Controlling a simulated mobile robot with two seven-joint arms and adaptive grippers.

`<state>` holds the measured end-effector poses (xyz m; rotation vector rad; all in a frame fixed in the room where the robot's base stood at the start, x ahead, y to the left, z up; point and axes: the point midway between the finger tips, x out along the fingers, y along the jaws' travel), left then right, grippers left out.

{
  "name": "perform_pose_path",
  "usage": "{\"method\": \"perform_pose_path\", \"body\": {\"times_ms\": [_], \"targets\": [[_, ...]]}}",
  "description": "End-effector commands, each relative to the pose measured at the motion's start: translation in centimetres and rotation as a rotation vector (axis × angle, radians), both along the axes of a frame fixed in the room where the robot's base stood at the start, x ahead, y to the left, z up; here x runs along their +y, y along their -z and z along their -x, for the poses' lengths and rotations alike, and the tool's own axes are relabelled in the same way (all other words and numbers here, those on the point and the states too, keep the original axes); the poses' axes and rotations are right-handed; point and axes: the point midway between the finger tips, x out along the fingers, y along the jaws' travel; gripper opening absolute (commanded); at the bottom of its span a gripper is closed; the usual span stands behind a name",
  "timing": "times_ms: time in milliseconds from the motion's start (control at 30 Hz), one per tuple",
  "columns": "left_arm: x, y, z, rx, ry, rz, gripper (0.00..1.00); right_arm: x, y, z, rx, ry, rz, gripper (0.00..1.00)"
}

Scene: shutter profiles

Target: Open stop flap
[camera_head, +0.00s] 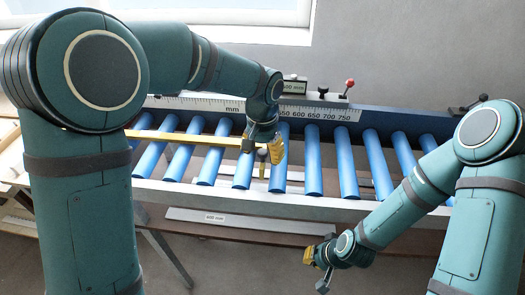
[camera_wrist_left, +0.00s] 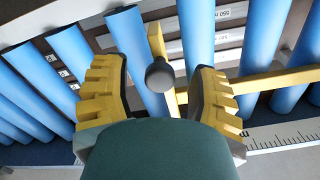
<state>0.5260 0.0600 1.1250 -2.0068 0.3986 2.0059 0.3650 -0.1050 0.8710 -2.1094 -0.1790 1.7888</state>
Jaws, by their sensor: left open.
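The stop flap shows as a yellow bar (camera_head: 185,136) lying across the blue rollers, and it also shows at the right of the left wrist view (camera_wrist_left: 275,79). A yellow arm (camera_wrist_left: 155,40) with a dark round knob (camera_wrist_left: 159,75) stands by it. My left gripper (camera_head: 263,153) is above the rollers at the bar's right end. In the left wrist view its yellow fingers (camera_wrist_left: 162,95) are open, one on each side of the knob, with gaps to both. My right gripper (camera_head: 316,268) hangs in front of the conveyor, empty as far as I see; its finger opening is unclear.
The roller conveyor (camera_head: 312,165) runs across the view, with a millimetre scale (camera_head: 205,103) along its back rail. A red-knobbed lever (camera_head: 348,85) stands on a block at the back. The front rail (camera_head: 240,195) borders the rollers. Rollers to the right are bare.

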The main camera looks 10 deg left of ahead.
Motion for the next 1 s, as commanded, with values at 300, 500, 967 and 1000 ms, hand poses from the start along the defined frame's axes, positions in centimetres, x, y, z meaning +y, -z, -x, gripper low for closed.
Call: {"method": "perform_pose_path", "body": {"times_ms": [300, 500, 967, 1000], "targets": [[0.0, 0.0, 0.0, 0.0, 0.0, 0.0, 0.0, 0.0, 0.0, 0.0, 0.0, 0.0, 0.0, 0.0], [0.0, -0.1, 0.0, 0.002, 0.0, 0.0, 0.0, 0.0, -0.1, 0.0, 0.0, 0.0, 0.0, 0.0], [0.0, -3.7, -0.3, 0.139, 0.0, 0.001, 0.0, -0.2, -5.0, 0.1, 0.0, -0.001, -0.007, 0.0], [0.0, -4.1, -0.4, 0.163, -0.001, 0.001, 0.0, -0.2, -5.4, 0.1, 0.0, -0.003, -0.007, 0.0]]}}
